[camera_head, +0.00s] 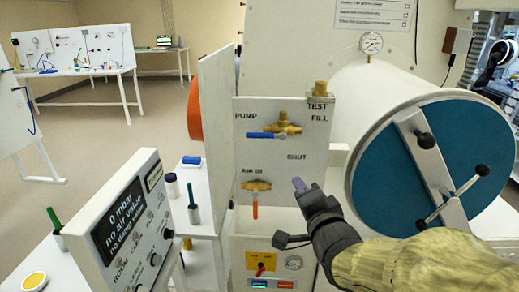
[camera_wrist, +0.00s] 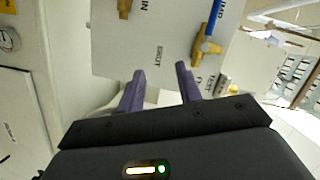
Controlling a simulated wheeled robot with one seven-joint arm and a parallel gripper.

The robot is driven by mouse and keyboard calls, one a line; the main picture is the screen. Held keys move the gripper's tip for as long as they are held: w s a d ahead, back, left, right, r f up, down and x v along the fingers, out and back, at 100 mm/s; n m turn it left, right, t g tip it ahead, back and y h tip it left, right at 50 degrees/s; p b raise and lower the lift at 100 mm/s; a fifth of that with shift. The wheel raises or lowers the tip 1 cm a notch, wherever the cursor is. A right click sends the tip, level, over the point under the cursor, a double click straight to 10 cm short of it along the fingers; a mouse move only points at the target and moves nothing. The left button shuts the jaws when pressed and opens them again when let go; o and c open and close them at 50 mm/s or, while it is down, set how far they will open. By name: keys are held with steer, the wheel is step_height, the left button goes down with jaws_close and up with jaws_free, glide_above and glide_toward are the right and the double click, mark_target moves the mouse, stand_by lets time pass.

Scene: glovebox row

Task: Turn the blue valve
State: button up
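The blue valve has a blue lever (camera_head: 260,135) lying level to the left of its brass body (camera_head: 285,125), on a white upright panel beside the word PUMP. In the wrist view the blue lever (camera_wrist: 215,16) is at the top, right of centre, above its brass body (camera_wrist: 205,47). My gripper (camera_head: 299,184) is below and right of the valve, in front of the panel near the word SHUT, apart from the lever. In the wrist view my gripper (camera_wrist: 160,80) has its two purple fingers spread, with nothing between them.
A second brass valve (camera_head: 257,186) with an orange lever (camera_head: 255,211) hangs lower on the panel. A control box (camera_head: 125,222) stands at front left. A round blue glovebox door (camera_head: 435,165) with a handle is close on the right.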

steer(key=s+a+r+m+t+y+b, duration=0.1)
steer(key=a+r+m+t+y, duration=0.1)
steer(key=a+r+y, duration=0.1)
steer(key=shift+s+a+r+b, duration=0.3)
steer(key=shift+a+r, duration=0.2)
steer(key=shift+r, duration=0.1)
steer(key=shift+w, duration=0.15)
steer(key=shift+a+r+p, duration=0.1)
steer(key=shift+r+p, duration=0.05)
steer(key=shift+p, duration=0.3)
steer(key=p, duration=1.6)
glide_toward(266, 135)
steer(key=w+a, duration=0.1)
steer(key=a, duration=0.1)
steer(key=shift+w+d+p, duration=0.1)
steer(key=shift+w+p, duration=0.15)
steer(key=shift+p, duration=0.35)
steer(key=shift+w+p, duration=0.1)
steer(key=shift+p, duration=0.35)
